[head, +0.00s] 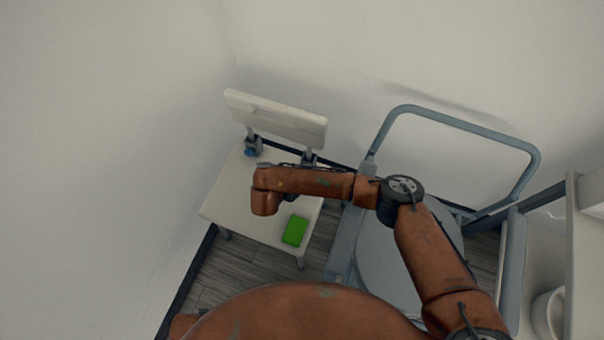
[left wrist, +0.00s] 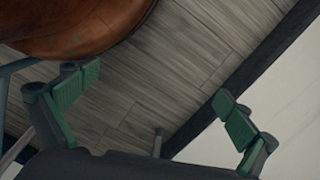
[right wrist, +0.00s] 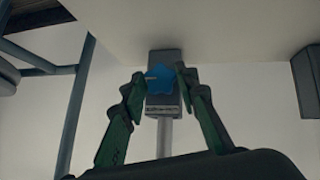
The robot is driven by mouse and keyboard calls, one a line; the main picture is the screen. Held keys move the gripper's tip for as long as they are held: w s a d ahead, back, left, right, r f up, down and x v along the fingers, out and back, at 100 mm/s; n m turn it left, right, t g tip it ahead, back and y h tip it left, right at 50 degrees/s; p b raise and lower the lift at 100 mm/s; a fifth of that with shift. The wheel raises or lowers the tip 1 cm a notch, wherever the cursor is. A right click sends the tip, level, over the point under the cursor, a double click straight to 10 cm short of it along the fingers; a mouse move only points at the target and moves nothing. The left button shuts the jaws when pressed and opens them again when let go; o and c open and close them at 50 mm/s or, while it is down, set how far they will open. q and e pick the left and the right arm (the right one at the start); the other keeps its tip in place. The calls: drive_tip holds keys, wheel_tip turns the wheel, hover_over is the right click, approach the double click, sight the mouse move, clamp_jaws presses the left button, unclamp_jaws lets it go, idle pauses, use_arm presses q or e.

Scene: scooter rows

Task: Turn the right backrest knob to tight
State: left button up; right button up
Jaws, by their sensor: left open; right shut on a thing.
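The blue star-shaped knob (right wrist: 160,79) sits on a grey bracket (right wrist: 166,56) with a post, in the right wrist view. My right gripper (right wrist: 162,82) is shut on this knob, one green-padded finger on each side. A pale pointer shows at the knob's left. The left bracket's blue knob (head: 250,151) is in plain view. My left gripper (left wrist: 152,90) is open and empty over the floor; the head view does not show it.
A green block (head: 295,231) lies on the white seat (head: 245,211). A blue-grey tubular frame chair (head: 455,121) stands close to its right. Walls close in behind and on the left. A pale shelf unit (head: 588,250) stands at the far right.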

drive_tip(key=c, duration=0.5)
